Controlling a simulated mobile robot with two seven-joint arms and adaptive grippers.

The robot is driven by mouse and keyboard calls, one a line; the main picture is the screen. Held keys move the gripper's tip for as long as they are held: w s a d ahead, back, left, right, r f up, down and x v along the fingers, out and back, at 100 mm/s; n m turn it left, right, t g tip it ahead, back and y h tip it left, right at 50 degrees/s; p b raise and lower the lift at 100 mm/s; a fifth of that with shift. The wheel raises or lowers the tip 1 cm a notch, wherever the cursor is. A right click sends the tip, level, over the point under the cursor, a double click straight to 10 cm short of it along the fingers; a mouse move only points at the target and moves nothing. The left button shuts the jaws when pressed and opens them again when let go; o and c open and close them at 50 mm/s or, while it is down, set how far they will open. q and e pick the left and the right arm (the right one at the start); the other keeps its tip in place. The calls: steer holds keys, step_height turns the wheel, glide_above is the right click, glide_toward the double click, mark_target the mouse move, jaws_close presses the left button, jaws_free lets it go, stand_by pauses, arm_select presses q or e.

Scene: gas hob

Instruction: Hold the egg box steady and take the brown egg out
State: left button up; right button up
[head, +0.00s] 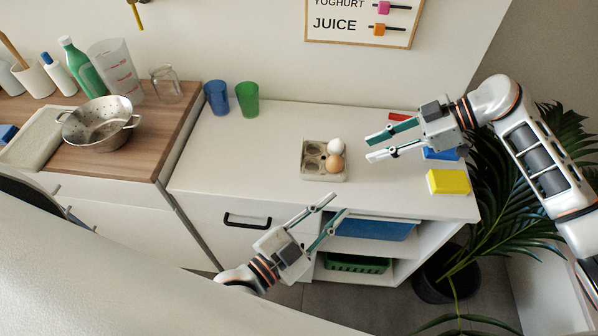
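The egg box (311,173) is a small grey-beige tray on the white counter, with its left cups empty. The brown egg (334,163) sits in its front right cup. A white egg (336,146) sits behind the brown one. My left gripper (332,204) is open and empty, in front of and below the box in the picture, with its fingers pointing up and right. My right gripper (369,148) is open and empty to the right of the box, with its fingers pointing left. Neither gripper appears to touch the box or the eggs.
A yellow block (448,182) lies at the counter's right end, with blue and red items partly behind my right gripper. A blue cup (217,97) and a green cup (247,98) stand at the back left. The counter left of the box is clear.

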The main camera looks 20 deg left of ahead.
mark_target(302, 147)
arm_select(q)
steer(key=w+a+r+n+t+y, duration=0.2)
steer(key=w+r+n+t+y, duration=0.2)
steer(key=r+n+t, duration=0.4)
steer(key=w+a+f+n+g+y, duration=0.1)
steer(key=a+f+g+y, duration=0.1)
steer(key=f, duration=0.1)
steer(key=w+a+f+n+g+y, duration=0.1)
steer(key=a+f+n+g+y, duration=0.1)
steer(key=a+f+y, duration=0.1)
steer(key=w+a+f+n+g+y, duration=0.2)
steer(key=f+y, duration=0.1)
steer(key=shift+a, duration=0.25)
steer(key=shift+w+a, duration=0.3)
steer(key=shift+w, duration=0.95)
steer(key=shift+w+a, duration=0.3)
steer(key=shift+w, duration=0.95)
steer(key=shift+w+a, duration=0.3)
steer(key=shift+w, duration=0.95)
jaws_close()
